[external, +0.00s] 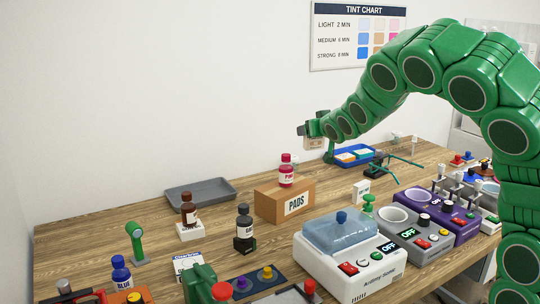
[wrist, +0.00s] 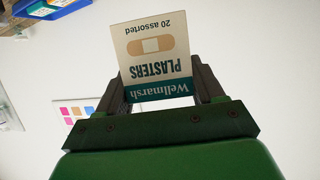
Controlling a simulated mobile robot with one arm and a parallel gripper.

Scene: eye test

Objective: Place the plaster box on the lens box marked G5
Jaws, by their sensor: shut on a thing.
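My gripper (external: 314,130) is shut on the plaster box (wrist: 157,55), a cream and teal box reading "Wellmarsh PLASTERS 20 assorted". The box sits between both fingers and appears upside down in the wrist view. In the external view the box (external: 314,143) is small and partly covered by my gripper, held in the air above the back of the table. I cannot make out a lens box marked G5. A blue tray (external: 342,162) below and right of my gripper holds small items whose marks are too small to read.
A brown PADS box (external: 270,205) with a pink bottle (external: 286,172) on it stands on the wooden table. A grey tray (external: 188,196) lies at the back left. A dark stand with green arms (external: 378,166) is beside the blue tray. Machines (external: 350,262) fill the front right.

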